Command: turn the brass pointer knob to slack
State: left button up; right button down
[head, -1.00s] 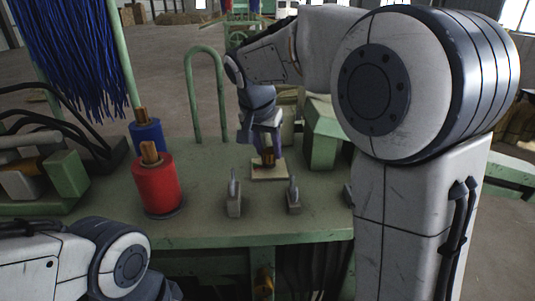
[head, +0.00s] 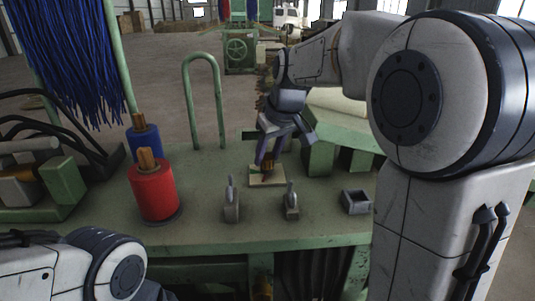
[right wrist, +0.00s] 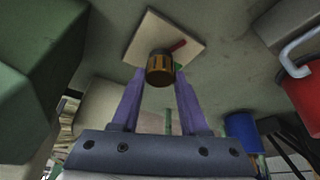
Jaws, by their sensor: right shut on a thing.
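The brass knob (right wrist: 160,72) with a red pointer (right wrist: 177,46) stands on a square cream plate (right wrist: 181,32) on the green bench. In the right wrist view the pointer sticks out to the upper right, and a small green mark shows beside the knob. In the head view the plate (head: 258,183) is on the bench, and the fingers partly cover the knob. My right gripper (head: 267,159) reaches down over it and is shut on the knob, one purple finger on each side. My left arm shows at the lower left; its gripper is out of view.
Two toggle switches (head: 231,204) (head: 291,204) and a small open metal box (head: 356,201) stand in front of the plate. A red spool (head: 153,192), a blue spool (head: 145,141) and a green pipe loop (head: 220,100) stand to the left. Blue bristles hang at upper left.

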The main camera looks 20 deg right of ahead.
jog(key=shift+d+n+g+y, duration=0.15)
jog(key=shift+n+y, duration=0.2)
jog(key=shift+n, duration=0.5)
jog(key=shift+n+g+y, duration=0.15)
jog(key=shift+n+y, duration=0.2)
jog(key=shift+n, duration=0.5)
jog(key=shift+c, duration=2.1)
grip_release()
jog(key=b+v, duration=0.1)
jog(key=v, duration=0.9)
jog(key=shift+r, duration=0.2)
